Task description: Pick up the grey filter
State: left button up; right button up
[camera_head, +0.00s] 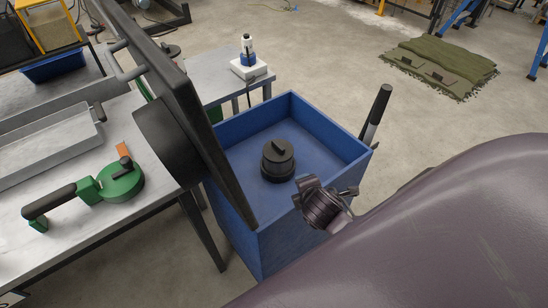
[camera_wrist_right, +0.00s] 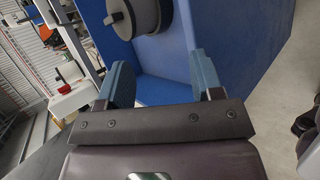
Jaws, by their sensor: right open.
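The grey filter (camera_head: 278,160), a dark grey, nearly black cylinder with a raised bar on its top, stands upright in a blue crate (camera_head: 330,112). The fingers are apart from the filter. In the head view a large purple-grey arm part covers the lower right, and I cannot make out the fingers there. My left gripper is not in view.
A large dark panel (camera_head: 168,88) stands at the crate's left side. A workbench (camera_head: 60,180) at left holds a metal tray (camera_head: 45,150) and a green tool (camera_head: 118,182). A small table (camera_head: 205,70) stands behind the crate. Open floor lies beyond, with green mats (camera_head: 440,65).

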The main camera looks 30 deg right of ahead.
jog(key=w+d+f+n+t, duration=0.15)
jog(key=w+n+t, duration=0.25)
jog(key=w+n, duration=0.8)
jog(key=n, duration=0.5)
send_near(280, 146)
jog(key=x, duration=0.4)
jog(key=shift+a+f+b, duration=0.1)
jog(key=shift+a+b, duration=0.1)
jog(key=shift+b, duration=0.2)
jog(key=shift+b+x, duration=0.55)
jog(key=shift+x, duration=2.1)
jog(key=shift+d, duration=0.15)
jog(key=shift+s, duration=0.1)
grip_shut()
